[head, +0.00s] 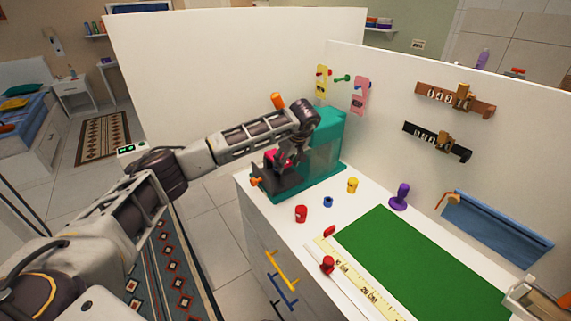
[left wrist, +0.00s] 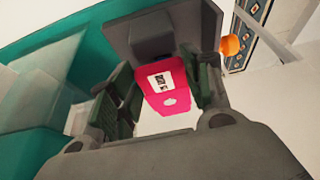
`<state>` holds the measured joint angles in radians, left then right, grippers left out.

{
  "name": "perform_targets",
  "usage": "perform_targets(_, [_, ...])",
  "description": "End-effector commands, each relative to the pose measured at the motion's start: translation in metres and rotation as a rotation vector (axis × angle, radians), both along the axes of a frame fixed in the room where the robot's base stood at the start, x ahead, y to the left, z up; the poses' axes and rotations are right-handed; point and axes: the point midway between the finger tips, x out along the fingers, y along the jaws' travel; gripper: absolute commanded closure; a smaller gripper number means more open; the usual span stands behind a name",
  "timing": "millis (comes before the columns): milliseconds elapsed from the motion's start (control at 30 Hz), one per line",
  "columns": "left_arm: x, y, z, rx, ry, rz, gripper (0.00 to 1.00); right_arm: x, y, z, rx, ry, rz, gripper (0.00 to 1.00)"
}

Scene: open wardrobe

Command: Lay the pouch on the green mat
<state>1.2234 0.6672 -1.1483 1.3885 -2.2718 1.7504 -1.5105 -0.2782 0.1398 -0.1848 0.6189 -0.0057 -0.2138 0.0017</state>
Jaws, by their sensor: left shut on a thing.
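The pouch is bright pink-red with a white label (left wrist: 165,88) and shows between my gripper's fingers in the left wrist view. In the head view only a small pink-red part of it (head: 281,154) shows, partly hidden by my gripper. I cannot tell whether the pouch touches the machine. The green mat (head: 415,262) lies flat and bare on the white counter, to the right of and nearer than the machine.
A yellow ruler (head: 358,279) and a red-knobbed piece (head: 327,265) lie along the mat's left edge. A white panel rises behind.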

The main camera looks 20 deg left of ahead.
Motion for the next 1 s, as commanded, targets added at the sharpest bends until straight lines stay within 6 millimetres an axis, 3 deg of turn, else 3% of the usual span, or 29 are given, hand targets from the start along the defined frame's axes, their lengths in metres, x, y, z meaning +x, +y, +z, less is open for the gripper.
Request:
perform_targets(600, [0.001,0.000,0.079,0.000,-0.004,0.000,0.76,0.003,-0.003,-0.003,-0.003,-0.004,0.001,0.60])
perform_targets(1000, [0.000,0.000,0.090,0.000,-0.001,0.000,0.76,0.004,-0.011,-0.003,-0.012,-0.004,0.003,0.60])
